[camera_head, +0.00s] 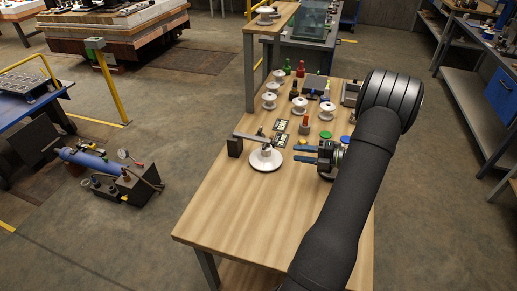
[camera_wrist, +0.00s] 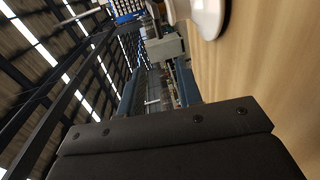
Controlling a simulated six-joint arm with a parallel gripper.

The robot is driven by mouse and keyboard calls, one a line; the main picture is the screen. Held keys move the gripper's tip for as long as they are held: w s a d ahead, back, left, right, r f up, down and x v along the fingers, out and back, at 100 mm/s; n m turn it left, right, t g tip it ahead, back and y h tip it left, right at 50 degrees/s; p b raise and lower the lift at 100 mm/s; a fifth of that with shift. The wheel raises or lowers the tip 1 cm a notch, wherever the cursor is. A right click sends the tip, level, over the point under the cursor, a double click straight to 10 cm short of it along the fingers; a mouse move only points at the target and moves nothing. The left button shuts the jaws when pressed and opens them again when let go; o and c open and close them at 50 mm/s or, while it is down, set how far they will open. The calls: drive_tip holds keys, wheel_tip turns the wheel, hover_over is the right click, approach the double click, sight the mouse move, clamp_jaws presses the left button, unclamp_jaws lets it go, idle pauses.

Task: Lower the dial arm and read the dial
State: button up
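A light grey bar, which looks like the dial arm (camera_head: 250,137), reaches right from a black block (camera_head: 235,148) on the wooden table in the head view. Its right end is over a white insulator disc (camera_head: 266,159) with a metal cap. A dial face cannot be made out. My gripper (camera_head: 297,153) is to the right of the disc, its two blue fingers pointing left and apart, with nothing visible between them. In the wrist view a white insulator (camera_wrist: 207,14) is at the top, and a large dark part fills the bottom.
Several white insulators (camera_head: 299,105) stand farther back on the table (camera_head: 225,215), with red and green-topped items. A green cap (camera_head: 325,135) and a yellow cap (camera_head: 303,141) are near my gripper. The table's front left is clear.

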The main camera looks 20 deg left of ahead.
drive_tip(key=a, duration=0.5)
drive_tip(key=a+f, duration=0.1)
drive_tip(key=a, duration=0.4)
drive_tip(key=a+f, duration=0.1)
drive_tip(key=a, duration=0.4)
drive_tip(key=shift+a, duration=0.2)
clamp_jaws()
